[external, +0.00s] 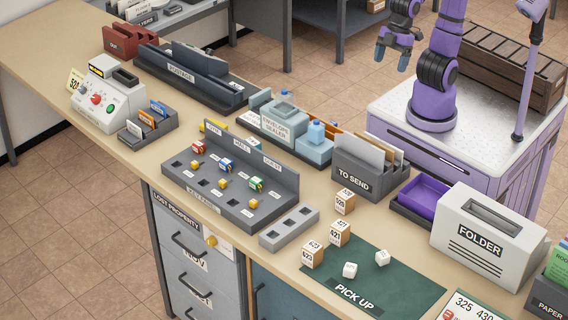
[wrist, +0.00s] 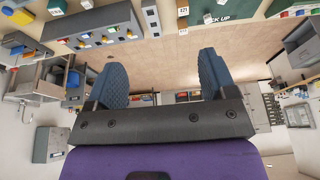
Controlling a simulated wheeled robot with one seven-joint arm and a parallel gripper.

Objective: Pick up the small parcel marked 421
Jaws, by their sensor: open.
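The small parcel marked 421 (external: 339,233) is a brown cube with white labels, upright on the counter. It stands between a parcel marked 520 (external: 345,202) and one marked 623 (external: 313,254), at the upper left edge of the green PICK UP mat (external: 410,287). My gripper (external: 391,59) is open and empty, high over the far side of the counter, well apart from the parcels. In the wrist view its blue fingers (wrist: 163,62) are spread with nothing between them. A small labelled box (wrist: 183,12) shows at the top there; its number is too small to be sure.
A grey slotted block (external: 289,229) and a key rack (external: 230,190) stand left of the parcels. Behind are a TO SEND holder (external: 358,181), a purple tray (external: 424,193) and a FOLDER box (external: 485,245).

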